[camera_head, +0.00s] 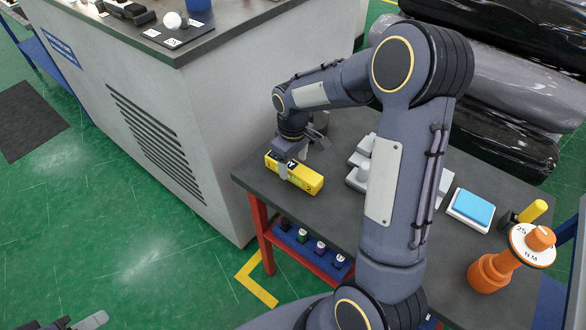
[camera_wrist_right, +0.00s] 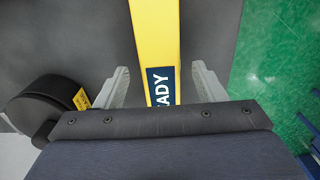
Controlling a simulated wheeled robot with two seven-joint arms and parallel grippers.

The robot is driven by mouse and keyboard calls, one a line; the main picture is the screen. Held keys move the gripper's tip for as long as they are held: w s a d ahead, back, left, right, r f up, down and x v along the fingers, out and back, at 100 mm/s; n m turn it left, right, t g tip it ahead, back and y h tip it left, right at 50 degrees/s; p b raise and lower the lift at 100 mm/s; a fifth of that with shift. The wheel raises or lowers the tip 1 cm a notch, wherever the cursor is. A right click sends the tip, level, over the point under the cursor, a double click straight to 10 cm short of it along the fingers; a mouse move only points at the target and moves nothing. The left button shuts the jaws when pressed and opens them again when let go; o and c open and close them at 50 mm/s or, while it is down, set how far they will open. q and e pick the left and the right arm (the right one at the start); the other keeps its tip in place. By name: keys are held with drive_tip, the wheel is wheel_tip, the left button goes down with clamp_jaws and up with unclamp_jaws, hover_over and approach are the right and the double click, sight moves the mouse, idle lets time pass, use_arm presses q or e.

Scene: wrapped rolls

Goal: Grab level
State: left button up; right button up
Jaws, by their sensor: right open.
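The level is a long yellow bar (camera_head: 304,180) lying near the left corner of the dark worktable. My right gripper (camera_head: 298,160) is over it, pointing down. In the right wrist view the level (camera_wrist_right: 155,35) runs between the two grey fingers of the gripper (camera_wrist_right: 162,86), with a gap on each side. The gripper is open. A dark blue label with white letters shows on the level, partly hidden by the gripper body. Parts of what looks like my left gripper (camera_head: 82,322) show at the bottom left edge, far from the table.
Grey blocks (camera_head: 358,178), a blue-topped box (camera_head: 471,209) and an orange dial device (camera_head: 493,270) stand farther right on the table. A dark round object (camera_wrist_right: 48,105) is left of the gripper. Black wrapped rolls (camera_head: 500,145) lie behind. A grey cabinet (camera_head: 200,120) stands at left.

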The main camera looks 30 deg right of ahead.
drive_tip(key=shift+f, duration=1.2)
drive_tip(key=c, duration=1.3)
drive_tip(key=shift+r, duration=0.1)
